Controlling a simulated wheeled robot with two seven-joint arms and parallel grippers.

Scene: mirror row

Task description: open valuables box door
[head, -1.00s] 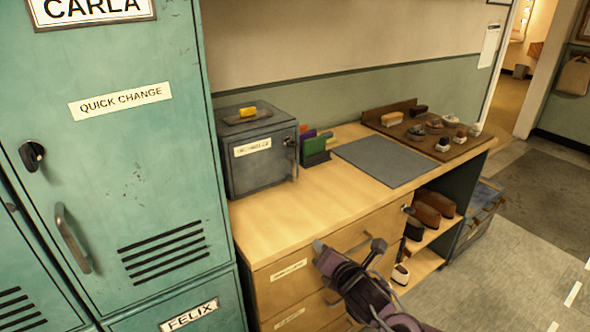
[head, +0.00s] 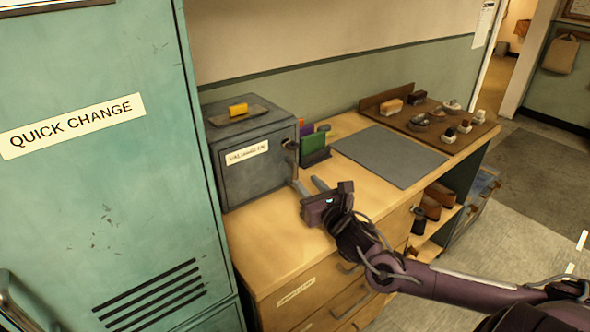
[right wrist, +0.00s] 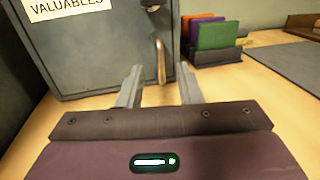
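The valuables box (head: 255,165) is a dark grey metal box on the wooden counter, beside the green locker. Its door carries a white label (head: 246,152) and looks shut. The door handle (head: 293,158) is a vertical lever at the door's right edge; in the right wrist view the handle (right wrist: 160,60) hangs just beyond my fingers, between their tips in the picture. My right gripper (head: 309,185) is open and empty, low over the counter in front of the box, its fingers pointing at the handle and apart from it. My left gripper is not in view.
A small tray with a yellow item (head: 238,110) lies on top of the box. Coloured folders (head: 312,145) stand right of it. A grey mat (head: 390,155) and a wooden tray of brushes (head: 430,125) lie farther right. The counter front (head: 275,235) is clear.

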